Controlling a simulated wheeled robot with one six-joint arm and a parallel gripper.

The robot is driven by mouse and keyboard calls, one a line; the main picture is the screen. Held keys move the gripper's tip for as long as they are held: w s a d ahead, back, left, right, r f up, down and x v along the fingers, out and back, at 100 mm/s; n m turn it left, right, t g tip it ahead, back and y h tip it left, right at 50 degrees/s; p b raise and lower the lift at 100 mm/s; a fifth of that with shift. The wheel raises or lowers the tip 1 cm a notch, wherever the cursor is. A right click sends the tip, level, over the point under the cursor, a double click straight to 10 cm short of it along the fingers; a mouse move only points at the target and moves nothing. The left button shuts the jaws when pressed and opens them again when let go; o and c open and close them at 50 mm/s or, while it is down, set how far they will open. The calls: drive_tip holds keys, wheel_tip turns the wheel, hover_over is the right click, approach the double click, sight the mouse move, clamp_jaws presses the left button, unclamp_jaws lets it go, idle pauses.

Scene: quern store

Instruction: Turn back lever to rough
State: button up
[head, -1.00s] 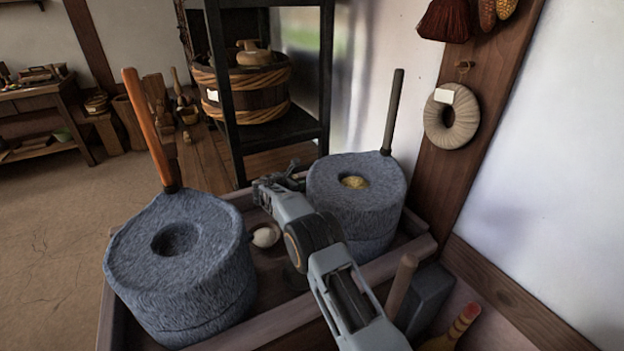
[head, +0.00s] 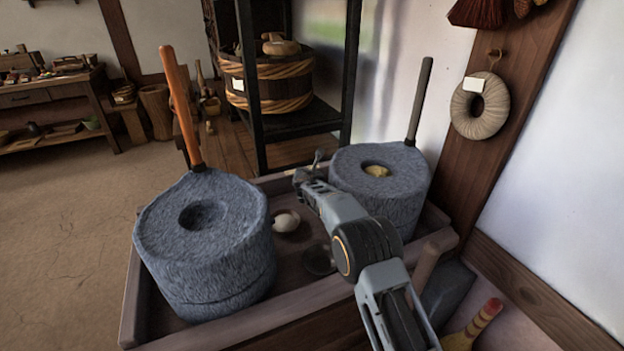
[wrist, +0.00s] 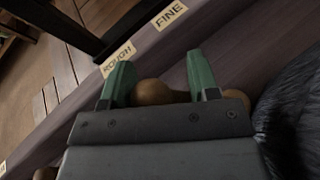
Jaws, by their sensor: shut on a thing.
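My gripper (head: 305,178) is at the far side of the wooden tray, between the two grey querns. In the wrist view its green fingertips (wrist: 158,80) are on either side of a brown rounded wooden knob, apparently the lever's (wrist: 156,92), and are shut on it. Labels ROUGH (wrist: 118,59) and FINE (wrist: 170,14) are on the tray's rim beyond the fingers. The knob is nearer ROUGH. Another brown rounded piece (wrist: 236,98) shows right of the fingers.
The left quern (head: 205,250) has an upright orange handle (head: 182,105). The right quern (head: 385,190) has a dark handle (head: 419,100) and yellow grain in its eye. A pale round thing (head: 285,220) lies between them. A black rack (head: 300,125) stands behind the tray.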

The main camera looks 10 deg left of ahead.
drive_tip(key=shift+s+a+f, duration=0.2)
drive_tip(key=shift+f, duration=0.25)
drive_tip(key=o, duration=1.2)
drive_tip(key=shift+c, duration=0.2)
drive_tip(key=shift+o, duration=0.4)
drive_tip(key=shift+r, duration=0.1)
drive_tip(key=shift+d, duration=0.15)
drive_tip(key=shift+r, duration=0.15)
drive_tip(key=shift+s+r, duration=0.1)
drive_tip(key=shift+s, duration=0.1)
drive_tip(key=b+v, duration=0.2)
drive_tip(key=v, duration=1.1)
drive_tip(key=shift+s+d, duration=0.2)
